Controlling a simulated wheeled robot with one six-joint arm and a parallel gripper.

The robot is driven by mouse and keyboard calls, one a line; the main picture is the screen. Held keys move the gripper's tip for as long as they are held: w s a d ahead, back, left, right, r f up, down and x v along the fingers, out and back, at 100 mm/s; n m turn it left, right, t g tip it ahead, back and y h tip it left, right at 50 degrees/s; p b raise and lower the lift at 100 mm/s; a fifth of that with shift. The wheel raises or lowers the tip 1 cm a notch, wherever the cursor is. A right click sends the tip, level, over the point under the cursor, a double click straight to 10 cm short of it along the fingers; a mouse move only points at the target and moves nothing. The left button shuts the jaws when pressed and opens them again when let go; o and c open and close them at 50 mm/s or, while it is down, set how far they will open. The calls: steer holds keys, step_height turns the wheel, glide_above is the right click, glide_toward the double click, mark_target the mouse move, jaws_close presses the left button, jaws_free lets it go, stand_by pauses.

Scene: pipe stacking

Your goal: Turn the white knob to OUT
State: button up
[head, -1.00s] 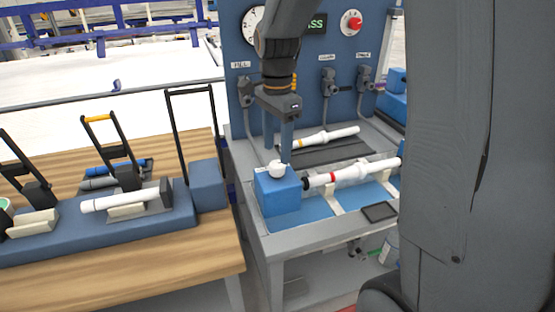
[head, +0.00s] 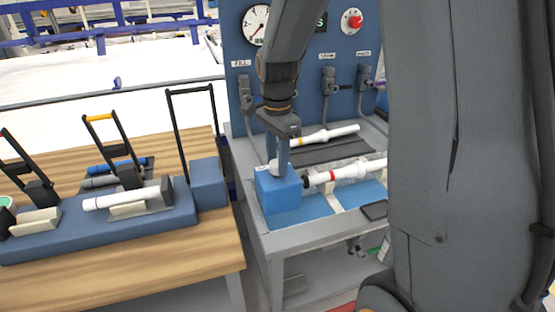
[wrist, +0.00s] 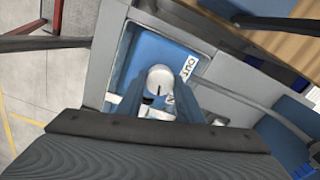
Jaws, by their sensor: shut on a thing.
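The white knob (head: 273,168) sits on top of the blue block (head: 278,196) at the left end of the grey bench. My gripper (head: 278,170) reaches down from above, its fingers around the knob and shut on it. In the wrist view the round knob (wrist: 159,77) shows between the two blue fingers of my gripper (wrist: 158,88). A dark pointer line on the knob points toward the bottom of the picture. The OUT label (wrist: 188,67) lies to the right of the knob. Another label (wrist: 157,113) below it is partly hidden.
A white pipe with a red band (head: 345,172) lies right of the block, and another white pipe (head: 330,135) lies behind it. A panel (head: 300,85) with a gauge (head: 257,24) and red button stands behind. A wooden table (head: 150,255) with a clamped pipe is at left.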

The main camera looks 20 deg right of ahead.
steer(key=shift+r+n+p, duration=0.1)
steer(key=shift+n+p, duration=0.2)
steer(key=shift+n, duration=0.1)
steer(key=n+p, duration=0.1)
steer(key=n, duration=0.2)
steer(key=shift+p, duration=0.35)
steer(key=n+p, duration=0.1)
steer(key=n, duration=0.2)
steer(key=shift+n+p, duration=0.3)
steer(key=n+p, duration=0.2)
steer(key=n, duration=0.5)
steer(key=n+p, duration=0.1)
steer(key=n, duration=0.3)
steer(key=n+p, duration=0.1)
steer(key=n, duration=0.7)
steer(key=shift+p, duration=0.4)
steer(key=shift+n, duration=1.9)
